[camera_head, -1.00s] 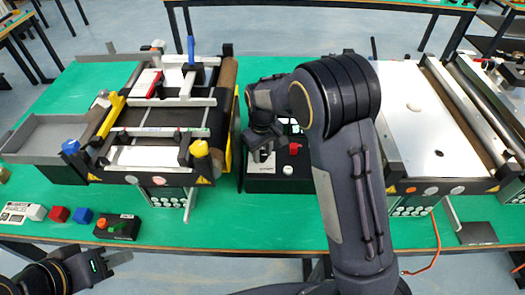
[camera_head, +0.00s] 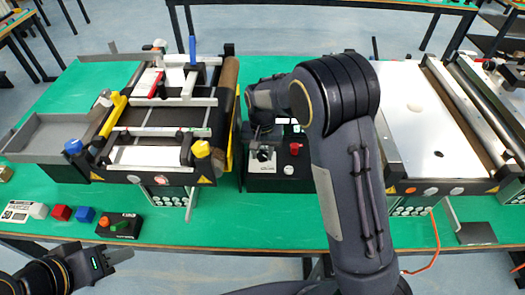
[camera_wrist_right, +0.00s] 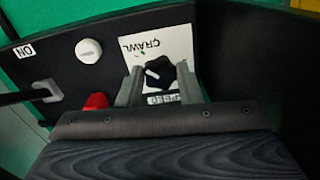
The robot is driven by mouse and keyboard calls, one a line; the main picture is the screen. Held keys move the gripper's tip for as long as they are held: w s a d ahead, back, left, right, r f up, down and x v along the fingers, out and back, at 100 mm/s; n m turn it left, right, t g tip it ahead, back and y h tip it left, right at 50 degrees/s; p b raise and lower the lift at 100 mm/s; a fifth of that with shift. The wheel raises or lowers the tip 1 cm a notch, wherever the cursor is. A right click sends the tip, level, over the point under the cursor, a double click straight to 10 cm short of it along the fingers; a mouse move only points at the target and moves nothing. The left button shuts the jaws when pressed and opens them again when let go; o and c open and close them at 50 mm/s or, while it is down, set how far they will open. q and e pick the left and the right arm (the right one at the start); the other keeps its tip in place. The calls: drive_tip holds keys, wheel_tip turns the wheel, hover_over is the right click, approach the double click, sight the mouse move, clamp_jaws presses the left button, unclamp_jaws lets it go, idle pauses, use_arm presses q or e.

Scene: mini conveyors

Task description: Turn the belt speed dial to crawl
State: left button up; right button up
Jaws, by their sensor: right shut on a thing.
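The belt speed dial (camera_wrist_right: 158,73) is a black knob with a white pointer line, on a white plate (camera_wrist_right: 150,45) marked CRAWL in the right wrist view. Its pointer slants toward the upper left of that picture, roughly toward the CRAWL lettering. My right gripper (camera_wrist_right: 161,90) has one finger on each side of the knob and is shut on it. In the head view, my right gripper (camera_head: 263,143) is over the black control box (camera_head: 285,183), partly hiding the dial. My left gripper (camera_head: 121,256) is empty at the lower left, its jaws apart.
A red button (camera_wrist_right: 96,101) and a white button (camera_wrist_right: 88,50) sit near the dial on the box. The left conveyor (camera_head: 160,120) stands beside the box, with a grey tray (camera_head: 50,137) at its left. Another machine (camera_head: 425,120) stands to the right.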

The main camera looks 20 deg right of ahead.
sight(263, 156)
drive_tip(key=shift+m, duration=0.3)
idle(0.4)
drive_tip(key=o, duration=1)
drive_tip(key=shift+c, duration=0.2)
wheel_tip(263, 156, up, 8)
drive_tip(key=shift+f+b, duration=0.1)
drive_tip(key=shift+b, duration=0.3)
